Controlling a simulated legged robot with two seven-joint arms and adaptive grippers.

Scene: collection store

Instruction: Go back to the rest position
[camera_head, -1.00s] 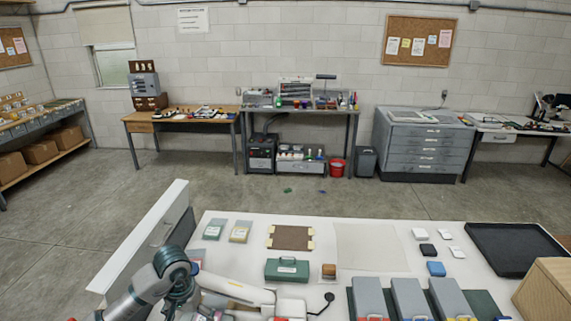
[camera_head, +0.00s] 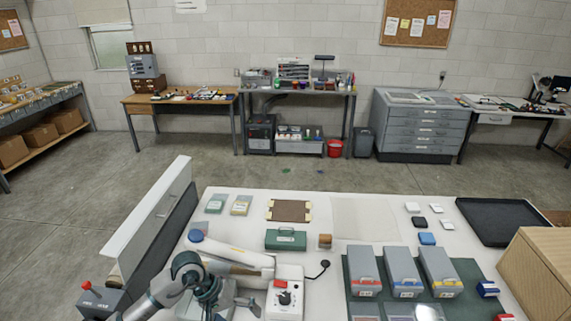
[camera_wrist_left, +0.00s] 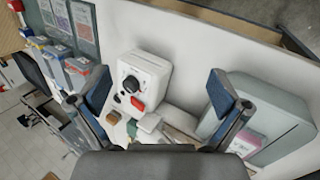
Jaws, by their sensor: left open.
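My left arm comes in at the lower left of the head view, and its gripper (camera_head: 232,303) is low over the near left part of the white table (camera_head: 365,225). In the left wrist view the two blue-padded fingers (camera_wrist_left: 160,98) stand wide apart with nothing held between them. A white control box (camera_head: 285,297) with a black knob and red button is right of the gripper; it also shows beyond the fingers in the wrist view (camera_wrist_left: 146,75). My right gripper is not seen.
Three grey boxes (camera_head: 403,268) stand on a green mat at the right. A green case (camera_head: 286,239), a black tray (camera_head: 500,222) and a wooden box (camera_head: 543,270) are on the table. A tall white-edged panel (camera_head: 150,222) borders the left.

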